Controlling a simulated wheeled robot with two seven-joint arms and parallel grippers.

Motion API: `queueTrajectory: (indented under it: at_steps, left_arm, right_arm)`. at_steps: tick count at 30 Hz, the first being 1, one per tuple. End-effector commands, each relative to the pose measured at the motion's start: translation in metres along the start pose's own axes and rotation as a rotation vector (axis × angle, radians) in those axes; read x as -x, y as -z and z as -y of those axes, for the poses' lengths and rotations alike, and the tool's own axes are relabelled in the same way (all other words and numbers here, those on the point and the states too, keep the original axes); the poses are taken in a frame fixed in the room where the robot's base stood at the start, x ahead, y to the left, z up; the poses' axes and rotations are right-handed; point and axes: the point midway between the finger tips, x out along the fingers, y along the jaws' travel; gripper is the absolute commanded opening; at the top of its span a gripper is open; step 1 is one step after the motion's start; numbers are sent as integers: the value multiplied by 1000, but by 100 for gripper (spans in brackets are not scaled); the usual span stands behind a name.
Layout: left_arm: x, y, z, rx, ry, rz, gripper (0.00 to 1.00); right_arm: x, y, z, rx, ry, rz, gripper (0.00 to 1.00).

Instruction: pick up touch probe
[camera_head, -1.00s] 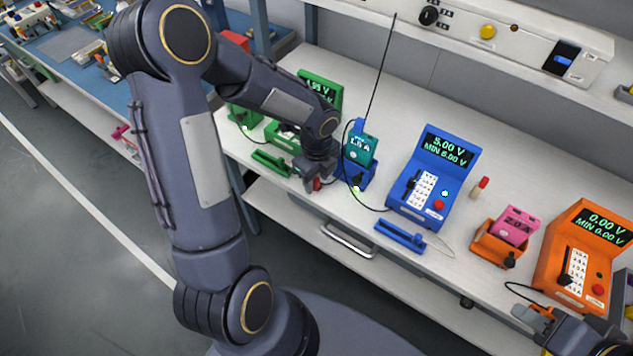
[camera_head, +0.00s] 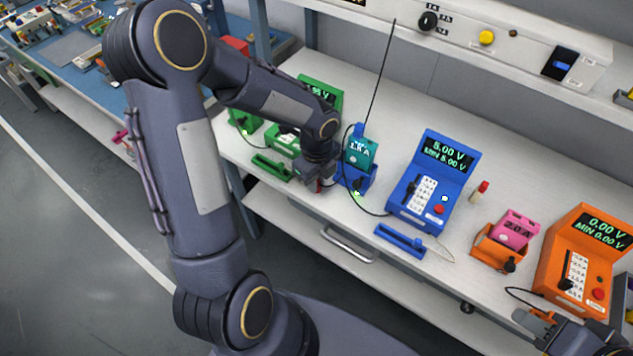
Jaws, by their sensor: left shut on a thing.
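My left gripper (camera_head: 314,182) is low at the front edge of the bench, between the green tray and the blue stand. It is shut on a small reddish thing, mostly hidden by the jaws; I cannot tell whether this is the touch probe. A blue holder (camera_head: 400,240) lies before the blue meter (camera_head: 432,180), with a thin pale wire at its right end. A green holder (camera_head: 271,167) lies left of my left gripper. My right gripper (camera_head: 535,318) is at the lower right, before the orange meter (camera_head: 583,262); its finger gap is unclear.
A blue stand (camera_head: 352,182) with a teal block (camera_head: 361,152) is just right of my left gripper, with dark cables beside it. A pink block (camera_head: 515,229) sits in an orange stand (camera_head: 492,250). A small red-capped item (camera_head: 480,191) stands on the bench.

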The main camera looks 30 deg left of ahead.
Motion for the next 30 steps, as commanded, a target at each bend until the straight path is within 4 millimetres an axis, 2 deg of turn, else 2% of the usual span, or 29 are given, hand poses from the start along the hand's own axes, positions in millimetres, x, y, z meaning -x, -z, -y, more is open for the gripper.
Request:
queueTrajectory:
  at_steps: [4,12,15,21,26,30]
  left_arm:
    - [25,-1,1,2,6,2,0]
    - [85,26,-46,0,8,4,0]
    - [94,39,-70,-2,6,3,0]
    - [111,59,-104,-1,4,2,0]
    - [120,67,-118,-1,2,1,0]
    - [133,70,-122,0,0,0,0]
  right_arm:
    - [3,1,1,0,0,0,36]
    - [3,1,1,0,0,0,36]
    - [0,0,0,0,0,0,36]
    - [0,0,0,0,0,0,36]
    - [1,1,1,0,0,0,36]
    - [11,6,5,0,0,0,36]
